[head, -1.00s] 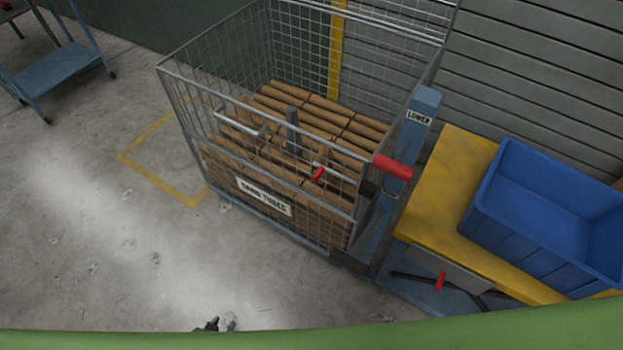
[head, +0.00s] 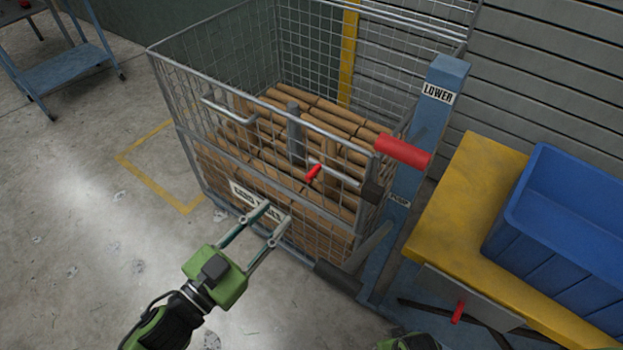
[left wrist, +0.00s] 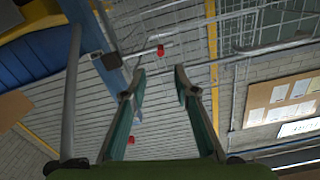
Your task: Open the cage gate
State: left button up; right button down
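The wire cage (head: 160,85) stands against the slatted wall, filled with brown tubes (head: 330,120). Its front mesh gate (head: 210,165) appears closed, with a grey bar handle (head: 232,110) and a latch bar with a red knob (head: 313,173). My left gripper (head: 277,211) is open and empty in front of the gate's lower part, its fingertips overlapping the label plate in the head view. In the left wrist view, the open fingers (left wrist: 160,74) show with a red knob (left wrist: 160,51) beyond them. Only a green piece, perhaps of my right gripper, shows at the bottom edge.
A blue post (head: 438,120) marked LOWER with a red lever grip (head: 403,152) stands right of the cage. A yellow-topped bench (head: 465,205) holds a blue bin (head: 560,225). A blue cart (head: 65,72) is at top left. The floor left of the cage is clear.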

aim_at(309, 175)
pick_arm(q)
jog(key=x, duration=1.2)
jog(key=shift+a, duration=0.1)
jog(key=shift+w+d, duration=0.35)
jog(key=shift+w, duration=0.15)
jog(key=shift+w+d, duration=0.1)
pick_arm(e)
jog(key=shift+w, duration=0.1)
